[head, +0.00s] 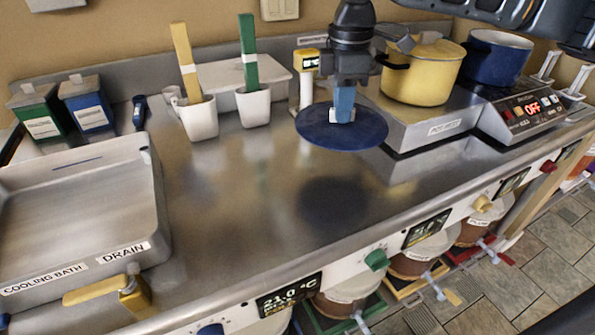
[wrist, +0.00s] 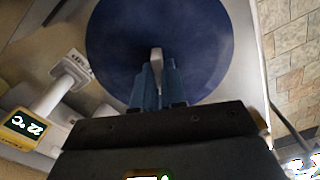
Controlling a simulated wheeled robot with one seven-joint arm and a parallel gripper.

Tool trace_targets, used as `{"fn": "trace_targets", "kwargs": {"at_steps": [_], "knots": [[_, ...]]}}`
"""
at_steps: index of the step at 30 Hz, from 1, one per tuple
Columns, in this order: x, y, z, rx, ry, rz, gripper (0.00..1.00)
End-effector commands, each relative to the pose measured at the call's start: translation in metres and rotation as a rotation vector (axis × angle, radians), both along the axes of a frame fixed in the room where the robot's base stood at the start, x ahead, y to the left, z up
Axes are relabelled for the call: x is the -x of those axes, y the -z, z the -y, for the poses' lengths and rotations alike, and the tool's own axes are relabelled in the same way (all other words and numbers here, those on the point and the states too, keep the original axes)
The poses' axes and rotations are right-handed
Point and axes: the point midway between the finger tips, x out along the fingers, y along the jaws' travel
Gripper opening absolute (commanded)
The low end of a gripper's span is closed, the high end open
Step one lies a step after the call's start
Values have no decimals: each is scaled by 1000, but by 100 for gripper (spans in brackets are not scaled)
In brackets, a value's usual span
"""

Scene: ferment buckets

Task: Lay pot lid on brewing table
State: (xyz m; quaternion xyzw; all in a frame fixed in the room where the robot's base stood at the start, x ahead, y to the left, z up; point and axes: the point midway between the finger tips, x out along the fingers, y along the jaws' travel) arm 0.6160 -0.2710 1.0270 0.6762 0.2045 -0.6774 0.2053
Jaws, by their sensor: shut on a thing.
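The pot lid (head: 318,130) is a round, dark blue disc with a small pale knob. My gripper (head: 343,115) is shut on that knob from above. The lid hangs roughly level above the steel brewing table (head: 240,205), with a dark shadow on the tabletop below and in front of it. In the wrist view the lid (wrist: 120,50) fills the upper middle, and the blue fingers of my gripper (wrist: 157,75) pinch the knob. The lid's underside is hidden.
A yellow pot (head: 425,75) on a labelled stand and a blue pot (head: 492,60) on a hot plate are right of the lid. A yellow-topped thermometer (head: 306,75) stands close behind. White mugs (head: 198,120) and a cooling bath (head: 85,200) are left. The front middle table is clear.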

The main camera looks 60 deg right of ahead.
Motion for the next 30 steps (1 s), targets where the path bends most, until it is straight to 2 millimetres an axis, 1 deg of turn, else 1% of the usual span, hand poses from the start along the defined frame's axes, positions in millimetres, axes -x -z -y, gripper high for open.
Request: {"fn": "trace_targets", "kwargs": {"at_steps": [1,6,9,12,15,18,20,25,27,30], "knots": [[-6,6,-11,1,-6,-1,0],[-22,27,-43,0,-5,-1,0],[-31,39,-60,-1,-3,-1,0],[-37,48,-73,-1,-1,-1,0],[-41,53,-80,0,2,1,0],[-43,57,-83,0,3,0,0],[-42,64,-83,0,4,-1,0],[-43,88,-83,0,4,0,0],[-43,93,-83,0,4,0,0],[-43,96,-83,0,4,0,0]]}}
